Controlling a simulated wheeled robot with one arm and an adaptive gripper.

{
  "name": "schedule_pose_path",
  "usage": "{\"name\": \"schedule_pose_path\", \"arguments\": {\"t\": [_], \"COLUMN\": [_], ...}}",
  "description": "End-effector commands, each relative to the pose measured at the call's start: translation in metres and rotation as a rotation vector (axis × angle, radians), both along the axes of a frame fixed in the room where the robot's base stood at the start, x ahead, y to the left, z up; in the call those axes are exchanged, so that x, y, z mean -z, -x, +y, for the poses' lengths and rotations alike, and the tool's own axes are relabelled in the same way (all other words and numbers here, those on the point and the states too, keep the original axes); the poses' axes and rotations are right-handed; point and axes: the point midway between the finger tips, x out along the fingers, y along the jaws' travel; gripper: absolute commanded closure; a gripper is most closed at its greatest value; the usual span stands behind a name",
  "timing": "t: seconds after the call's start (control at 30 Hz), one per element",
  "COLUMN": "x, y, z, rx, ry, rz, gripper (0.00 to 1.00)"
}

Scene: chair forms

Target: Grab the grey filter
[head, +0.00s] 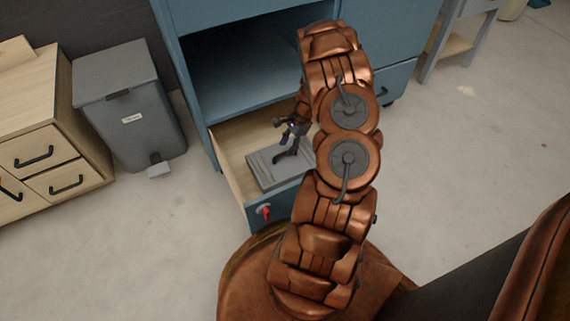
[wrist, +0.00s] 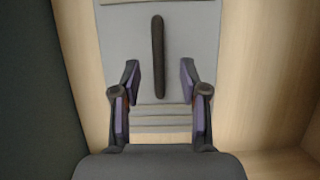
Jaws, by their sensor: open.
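The grey filter (head: 264,174) is a flat grey panel with a dark bar-shaped handle, lying in an open drawer of the blue cabinet. In the wrist view the filter (wrist: 118,45) fills the middle, with its handle (wrist: 157,50) running up and down the picture. My gripper (wrist: 159,82) is open and empty. Its two fingers stand left and right of the handle's lower end, with gaps on both sides. In the head view my gripper (head: 289,138) is over the filter, partly hidden by my arm. How far it is above the handle is unclear.
The open drawer (head: 229,168) has pale wooden walls and a blue front with a red part (head: 264,211). The blue cabinet (head: 250,85) has an open shelf above it. A grey bin (head: 125,105) and a wooden drawer unit (head: 50,135) stand left. Floor is clear at left front.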

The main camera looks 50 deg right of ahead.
Motion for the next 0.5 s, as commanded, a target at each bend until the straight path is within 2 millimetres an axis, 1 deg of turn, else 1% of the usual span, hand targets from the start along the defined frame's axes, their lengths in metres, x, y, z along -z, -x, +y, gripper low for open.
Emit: {"name": "schedule_pose_path", "arguments": {"t": [0.03, 0.23, 0.33, 0.5], "x": [0.011, 0.031, 0.036, 0.036], "y": [0.001, -0.001, -0.002, -0.003], "z": [0.002, 0.011, 0.014, 0.014], "rx": [0.001, -0.001, -0.001, 0.000], "ry": [-0.001, -0.002, -0.001, -0.001], "rz": [0.002, 0.001, 0.000, 0.000], "gripper": [0.56, 0.56, 0.56, 0.56]}}
